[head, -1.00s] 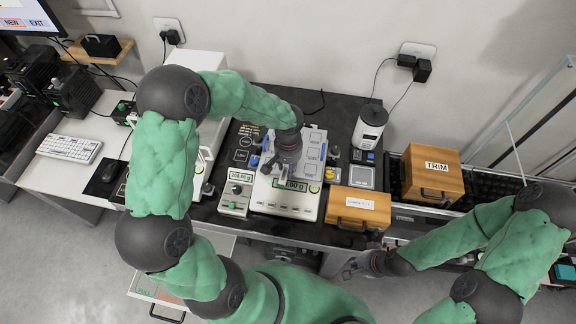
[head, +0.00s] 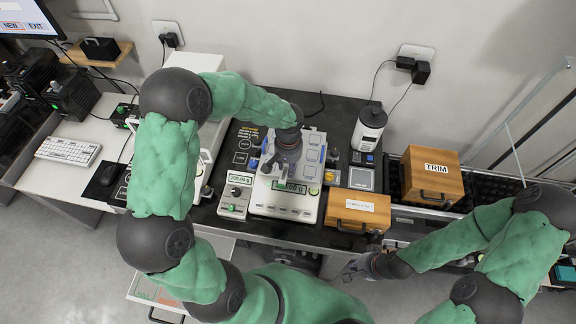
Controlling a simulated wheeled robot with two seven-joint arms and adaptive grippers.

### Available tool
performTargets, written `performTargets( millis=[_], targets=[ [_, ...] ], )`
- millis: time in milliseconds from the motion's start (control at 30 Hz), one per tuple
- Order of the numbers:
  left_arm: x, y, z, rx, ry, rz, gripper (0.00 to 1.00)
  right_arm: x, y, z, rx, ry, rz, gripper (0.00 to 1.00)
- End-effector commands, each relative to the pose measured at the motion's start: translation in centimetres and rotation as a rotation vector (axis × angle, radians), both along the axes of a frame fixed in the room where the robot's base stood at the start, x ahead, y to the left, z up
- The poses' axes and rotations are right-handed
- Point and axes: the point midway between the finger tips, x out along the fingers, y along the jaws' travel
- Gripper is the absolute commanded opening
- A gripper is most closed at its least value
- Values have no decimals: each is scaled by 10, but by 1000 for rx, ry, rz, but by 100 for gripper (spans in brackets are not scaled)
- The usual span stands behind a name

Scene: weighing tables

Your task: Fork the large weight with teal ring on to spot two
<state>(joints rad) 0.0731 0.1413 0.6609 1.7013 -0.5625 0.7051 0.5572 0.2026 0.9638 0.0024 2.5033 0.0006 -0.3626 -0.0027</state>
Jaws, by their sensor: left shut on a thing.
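My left gripper (head: 275,166) is over the pale balance panel with blue-outlined square spots (head: 313,154). Its fingers are close together on something small and dark, mostly hidden by the hand, so I cannot make out what it is. I cannot pick out the large weight with the teal ring or its fork; the hand and wrist cover part of the panel. My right gripper (head: 354,270) hangs low in front of the table, away from the panel. It is too small and dark to tell whether its fingers are apart.
A small display unit (head: 235,197) stands left of the panel. A labelled wooden box (head: 357,208) is at its right, and a wooden TRIM box (head: 432,176) is further right. A white-and-black device (head: 369,128) stands behind. My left arm covers the table's left part.

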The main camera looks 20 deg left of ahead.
Motion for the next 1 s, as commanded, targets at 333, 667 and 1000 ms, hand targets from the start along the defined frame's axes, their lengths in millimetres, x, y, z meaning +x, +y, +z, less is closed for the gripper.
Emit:
performTargets(
  millis=[333,667,1000],
  targets=[
    [1,0,0,0,0,0,0,0,0,0,0,0,0,0],
    [7,1,0,-1,0,1,0,0,0,-1,0,0,0,0],
    [10,2,0,-1,-1,1,0,0,0,-2,0,0,0,0]
  ],
)
